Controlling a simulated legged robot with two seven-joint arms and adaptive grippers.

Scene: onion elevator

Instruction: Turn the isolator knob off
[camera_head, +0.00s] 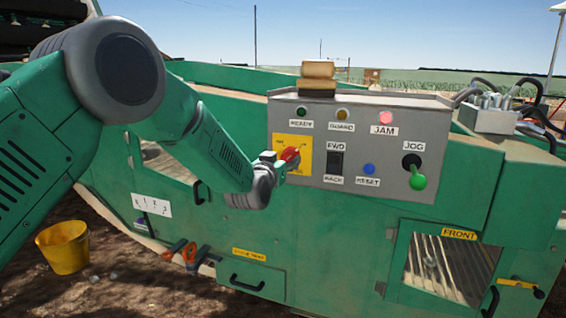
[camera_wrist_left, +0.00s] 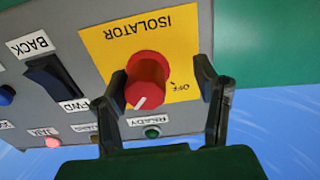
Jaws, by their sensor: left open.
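The red isolator knob (camera_wrist_left: 147,72) sits on a yellow plate (camera_wrist_left: 115,45) marked ISOLATOR, which appears upside down in the left wrist view. The knob's white line points down and slightly left in that view, away from the OFF mark (camera_wrist_left: 182,87) at its right. My left gripper (camera_wrist_left: 160,88) is open, with one finger on each side of the knob; I cannot tell whether either touches it. In the head view, my left gripper (camera_head: 277,163) is at the yellow plate (camera_head: 305,163), partly covering it, and the red knob (camera_head: 290,154) shows at its tip. My right gripper is out of view.
The grey control panel (camera_head: 350,112) also carries a black FWD/BACK switch (camera_head: 335,163), a blue reset button (camera_head: 369,169) and a green-tipped JOG lever (camera_head: 418,181). A wooden-handled item (camera_head: 317,70) sits on top. A yellow bucket (camera_head: 63,247) stands on the ground at left.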

